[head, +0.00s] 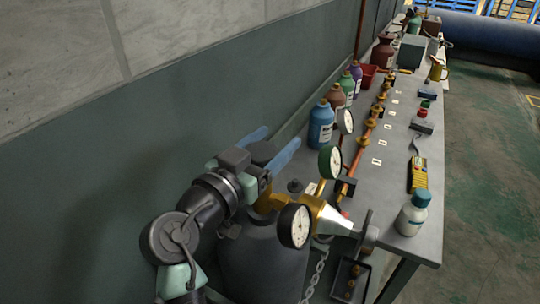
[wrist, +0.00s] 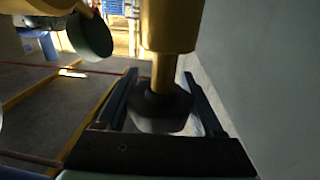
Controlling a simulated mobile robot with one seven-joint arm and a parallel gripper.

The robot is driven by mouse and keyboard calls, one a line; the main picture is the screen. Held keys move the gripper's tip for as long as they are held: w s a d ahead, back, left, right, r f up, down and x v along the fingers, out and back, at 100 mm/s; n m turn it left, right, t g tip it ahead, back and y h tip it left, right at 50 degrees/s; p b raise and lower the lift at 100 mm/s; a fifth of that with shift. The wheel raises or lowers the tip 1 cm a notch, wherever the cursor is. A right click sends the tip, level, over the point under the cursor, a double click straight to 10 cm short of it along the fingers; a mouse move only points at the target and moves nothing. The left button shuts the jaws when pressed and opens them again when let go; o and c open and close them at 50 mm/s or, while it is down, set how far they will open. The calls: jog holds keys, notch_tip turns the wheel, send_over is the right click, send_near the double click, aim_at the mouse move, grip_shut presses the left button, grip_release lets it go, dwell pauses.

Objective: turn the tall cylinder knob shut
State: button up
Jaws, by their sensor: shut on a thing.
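The tall cylinder (head: 262,262) stands at the bottom centre of the head view, a dark grey tank with a brass valve (head: 268,203) on top. Its knob is dark and many-sided; it shows between my fingers in the wrist view (wrist: 160,108) and partly in the head view (head: 263,152). A brass stem (wrist: 164,72) joins the knob to the valve body. My gripper (head: 279,140) has its two blue fingers on either side of the knob and is shut on it; the wrist view shows the fingers (wrist: 159,80) too. The knob's turn angle cannot be told.
A black-rimmed gauge (head: 293,226) and a brass regulator (head: 327,217) sit right of the valve. A green-rimmed gauge (head: 330,162) stands behind. The bench (head: 393,157) holds bottles, a copper pipe line and a yellow meter (head: 419,174). The wall (head: 130,150) is close on the left.

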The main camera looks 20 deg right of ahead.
jog(key=m+g+b, duration=0.1)
jog(key=m+g+h+b, duration=0.1)
jog(key=g+b, duration=0.1)
jog(key=m+g+h+b, duration=0.1)
jog(key=g+b, duration=0.1)
jog(key=shift+s+d+f+m, duration=0.2)
jog(key=shift+s+f+m, duration=0.1)
jog(key=shift+s, duration=0.1)
jog(key=shift+s+r+m+g+h+b, duration=0.1)
jog(key=shift+s+m+g+h+b, duration=0.1)
jog(key=shift+m+g+b, duration=0.6)
jog(key=shift+s+r+m+g+h+b, duration=0.15)
jog(key=shift+m+g+b, duration=0.25)
jog(key=shift+g, duration=0.65)
jog(key=shift+s+m+g+h+b, duration=0.15)
jog(key=shift+s+m+g+b, duration=0.1)
jog(key=shift+m+g+b, duration=0.55)
jog(key=shift+d+g, duration=0.1)
jog(key=shift+g, duration=0.25)
jog(key=o, duration=1.4)
notch_tip(320, 180, up, 10)
jog(key=shift+r, duration=0.1)
jog(key=shift+p, duration=0.3)
